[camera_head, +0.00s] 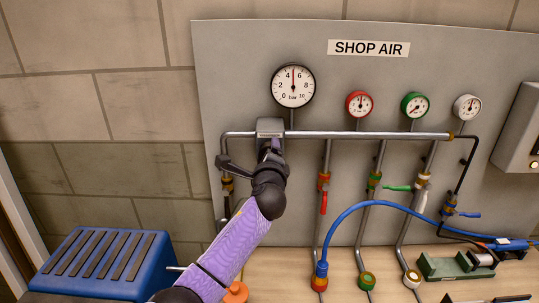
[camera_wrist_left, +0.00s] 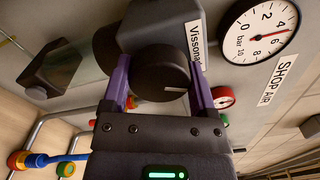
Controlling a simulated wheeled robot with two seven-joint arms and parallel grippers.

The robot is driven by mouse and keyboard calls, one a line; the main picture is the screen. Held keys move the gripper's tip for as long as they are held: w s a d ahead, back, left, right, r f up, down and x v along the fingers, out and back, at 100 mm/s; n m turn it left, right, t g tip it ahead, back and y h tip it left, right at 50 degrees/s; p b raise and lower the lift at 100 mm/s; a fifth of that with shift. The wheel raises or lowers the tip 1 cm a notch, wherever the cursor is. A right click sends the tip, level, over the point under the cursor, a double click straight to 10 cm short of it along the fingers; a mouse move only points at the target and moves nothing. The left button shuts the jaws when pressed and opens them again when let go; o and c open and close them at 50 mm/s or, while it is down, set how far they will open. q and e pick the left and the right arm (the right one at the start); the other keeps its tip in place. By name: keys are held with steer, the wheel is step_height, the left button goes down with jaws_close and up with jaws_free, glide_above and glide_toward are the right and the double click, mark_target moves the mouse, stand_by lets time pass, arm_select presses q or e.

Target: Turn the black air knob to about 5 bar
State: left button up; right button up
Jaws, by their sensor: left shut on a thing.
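The black air knob (camera_wrist_left: 161,74) shows in the left wrist view, with a pale mark on its face. My left gripper (camera_wrist_left: 160,82) is shut on it, one purple finger on each side. In the head view my left gripper (camera_head: 270,153) reaches up to the grey regulator (camera_head: 270,126) and hides the knob. The large white pressure gauge (camera_head: 293,86) above the regulator has its red needle pointing nearly straight up, between 4 and 6, at about 5 bar. The same gauge (camera_wrist_left: 256,34) in the wrist view also reads between 4 and 6. My right gripper is not in view.
Red (camera_head: 359,105), green (camera_head: 414,105) and white (camera_head: 467,107) small gauges sit right of the regulator on the panel. Valves hang on pipes below, with a blue hose (camera_head: 345,215) across them. A blue slotted box (camera_head: 105,262) stands at lower left.

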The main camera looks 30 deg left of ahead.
arm_select(q)
steer(key=o, duration=1.1)
steer(key=shift+o, duration=0.2)
steer(key=v, duration=1)
steer(key=shift+a, duration=0.1)
